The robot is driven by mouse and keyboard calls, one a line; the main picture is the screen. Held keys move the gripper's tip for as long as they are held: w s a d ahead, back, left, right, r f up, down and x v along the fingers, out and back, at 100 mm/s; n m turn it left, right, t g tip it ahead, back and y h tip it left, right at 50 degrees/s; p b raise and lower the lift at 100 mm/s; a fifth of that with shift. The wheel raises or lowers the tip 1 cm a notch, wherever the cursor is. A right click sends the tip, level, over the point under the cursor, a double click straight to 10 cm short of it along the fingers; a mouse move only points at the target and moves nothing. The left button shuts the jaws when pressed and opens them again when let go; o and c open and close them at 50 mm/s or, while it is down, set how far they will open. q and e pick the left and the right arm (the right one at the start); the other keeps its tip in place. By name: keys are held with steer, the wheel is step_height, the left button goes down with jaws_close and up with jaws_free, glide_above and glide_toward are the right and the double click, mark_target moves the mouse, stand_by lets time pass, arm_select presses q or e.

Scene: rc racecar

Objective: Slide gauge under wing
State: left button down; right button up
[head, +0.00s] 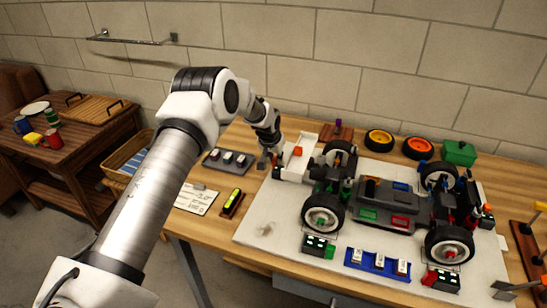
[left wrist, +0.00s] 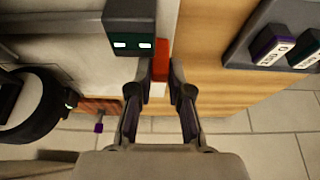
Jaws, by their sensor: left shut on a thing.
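My left gripper (head: 268,158) is shut on the red tab (left wrist: 161,58) of a dark gauge (left wrist: 128,27) with two lit windows. In the head view the gauge (head: 277,172) shows small at the outer side of the white wing (head: 296,168), at the car's left end. The exact gap between gauge and wing cannot be told. The racecar (head: 383,198) stands on a pale board. A grey part at the lower right edge looks like my right gripper (head: 503,289); its jaw state is unclear.
Similar gauges with green (head: 318,246) and red (head: 442,279) tabs lie at the board's front. A blue tray (head: 376,270) with labelled blocks is between them. A grey holder (head: 227,166), a level (head: 232,203) and a paper card (head: 195,198) lie left of the board.

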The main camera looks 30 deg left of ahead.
arm_select(q)
steer(key=d, duration=0.2)
steer(key=shift+w+d, duration=0.35)
steer(key=shift+d, duration=0.05)
steer(key=c, duration=1.3)
jaws_free()
steer(key=shift+f, duration=0.1)
steer(key=shift+o, duration=1.1)
steer(key=shift+d, duration=0.1)
steer(key=shift+w, duration=0.1)
steer(key=shift+r, duration=0.35)
steer(key=v, duration=1.1)
